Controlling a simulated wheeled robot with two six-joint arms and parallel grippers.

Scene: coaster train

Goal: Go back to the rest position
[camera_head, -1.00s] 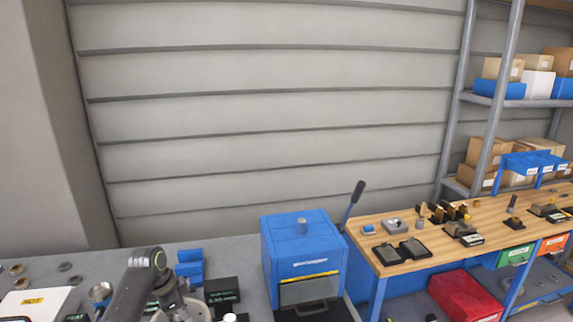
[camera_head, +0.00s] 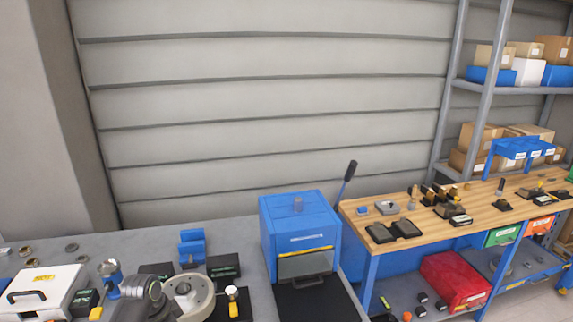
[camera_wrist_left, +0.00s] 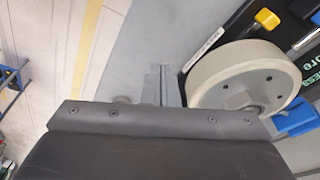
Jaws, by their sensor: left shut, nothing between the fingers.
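My left arm (camera_head: 143,298) comes in at the bottom left of the head view, over the grey bench. Its fingertips cannot be made out there. In the left wrist view my left gripper (camera_wrist_left: 163,88) is shut and empty, with its dark body filling the bottom of the picture. The fingers point over the grey bench surface beside a cream round part (camera_wrist_left: 245,88), which also shows in the head view (camera_head: 200,306). I cannot tell the height of the gripper above the bench. My right gripper is not in view.
A white case (camera_head: 62,284) stands left of my arm. Blue blocks (camera_head: 191,247), dark trays (camera_head: 223,266) and a yellow-handled tool (camera_head: 234,310) are close by. A blue machine (camera_head: 290,235) stands right. A wooden bench (camera_head: 445,228) lies beyond. Floor (camera_wrist_left: 45,60) shows past the grey bench edge.

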